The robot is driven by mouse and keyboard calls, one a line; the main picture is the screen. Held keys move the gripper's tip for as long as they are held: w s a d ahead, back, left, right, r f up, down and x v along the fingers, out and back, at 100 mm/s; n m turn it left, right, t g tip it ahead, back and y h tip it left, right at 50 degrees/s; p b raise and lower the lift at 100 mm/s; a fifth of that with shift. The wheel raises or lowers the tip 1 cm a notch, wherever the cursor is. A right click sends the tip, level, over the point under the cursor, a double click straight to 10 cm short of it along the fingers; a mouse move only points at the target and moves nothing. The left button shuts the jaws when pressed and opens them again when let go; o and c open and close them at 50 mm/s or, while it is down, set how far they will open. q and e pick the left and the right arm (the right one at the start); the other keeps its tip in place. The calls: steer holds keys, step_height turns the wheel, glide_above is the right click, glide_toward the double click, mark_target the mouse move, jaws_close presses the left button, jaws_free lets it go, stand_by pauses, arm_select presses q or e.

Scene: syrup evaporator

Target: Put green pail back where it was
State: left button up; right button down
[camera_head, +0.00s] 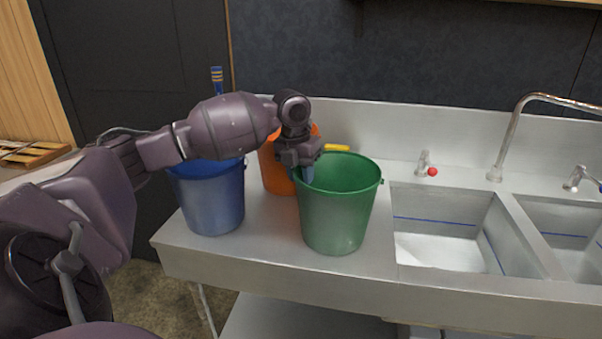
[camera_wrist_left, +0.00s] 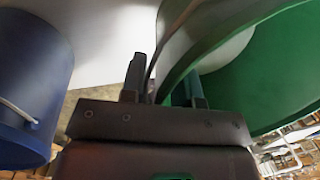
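The green pail (camera_head: 338,215) stands upright on the metal counter, just left of the sink, and its rim fills the right of the left wrist view (camera_wrist_left: 270,75). My left gripper (camera_head: 307,172) points down at the pail's left rim. In the left wrist view its two fingers (camera_wrist_left: 165,88) stand apart, one on each side of the rim, with a visible gap. One finger reaches inside the pail. My right gripper is in neither view.
A blue pail (camera_head: 211,200) stands to the left, also seen in the wrist view (camera_wrist_left: 30,85). An orange pail (camera_head: 272,172) stands behind, partly hidden by my gripper. A sink basin (camera_head: 445,230) and faucet (camera_head: 508,135) are to the right. The counter's front edge (camera_head: 290,274) lies close.

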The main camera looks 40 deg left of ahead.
arm_select(q)
step_height(320, 180, up, 12)
steer(key=s+p, duration=0.1)
steer(key=shift+s+a+p, duration=0.25)
steer(key=shift+a+p, duration=0.1)
steer(key=shift+a, duration=0.05)
stand_by(0.6)
steer(key=shift+s, duration=0.1)
